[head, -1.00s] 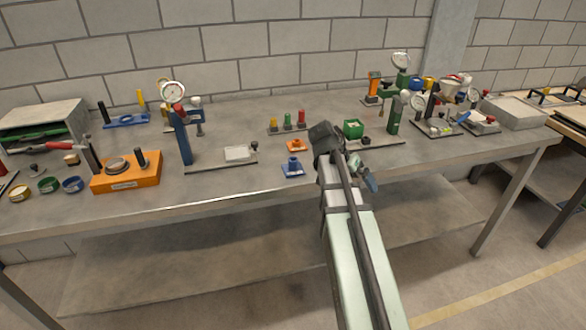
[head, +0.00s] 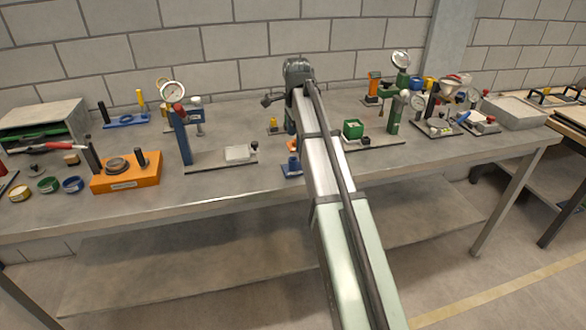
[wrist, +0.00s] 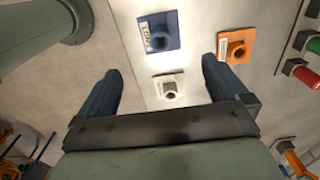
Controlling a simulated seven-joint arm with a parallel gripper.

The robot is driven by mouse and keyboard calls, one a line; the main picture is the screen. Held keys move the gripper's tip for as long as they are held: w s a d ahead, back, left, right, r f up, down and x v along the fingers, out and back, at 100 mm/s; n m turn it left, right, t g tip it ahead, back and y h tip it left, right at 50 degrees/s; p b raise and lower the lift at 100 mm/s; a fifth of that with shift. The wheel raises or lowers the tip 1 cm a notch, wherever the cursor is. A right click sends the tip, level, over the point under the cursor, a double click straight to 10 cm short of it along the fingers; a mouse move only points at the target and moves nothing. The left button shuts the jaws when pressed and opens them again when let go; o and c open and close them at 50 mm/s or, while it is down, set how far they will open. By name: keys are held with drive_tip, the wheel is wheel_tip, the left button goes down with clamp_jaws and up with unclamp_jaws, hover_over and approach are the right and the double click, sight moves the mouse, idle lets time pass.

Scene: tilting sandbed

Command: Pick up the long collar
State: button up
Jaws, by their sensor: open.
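Three small square collar pieces, each with a raised round tube, show in the wrist view: a blue one (wrist: 158,33), a white one (wrist: 169,87) and an orange one (wrist: 236,47). In the head view the blue piece (head: 290,169) and the orange piece (head: 292,146) are partly behind my arm. The white piece is hidden there.
A rack with green and red pegs (wrist: 305,75) lies beside the orange piece. On the bench, a blue press with a gauge (head: 181,135) stands left and a green gauge stand (head: 394,115) right. A green box (head: 353,129) is close to my arm.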

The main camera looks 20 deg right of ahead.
sight(293, 161)
wheel_tip(293, 161, down, 5)
drive_tip(key=shift+r, duration=0.1)
drive_tip(key=shift+w+a+f, duration=0.1)
drive_tip(key=shift+a+f, duration=0.15)
drive_tip(key=shift+f, duration=1.1)
drive_tip(key=shift+a+f, duration=0.2)
drive_tip(key=shift+f, duration=1.1)
drive_tip(key=c, duration=1.1)
drive_tip(key=shift+r, duration=0.15)
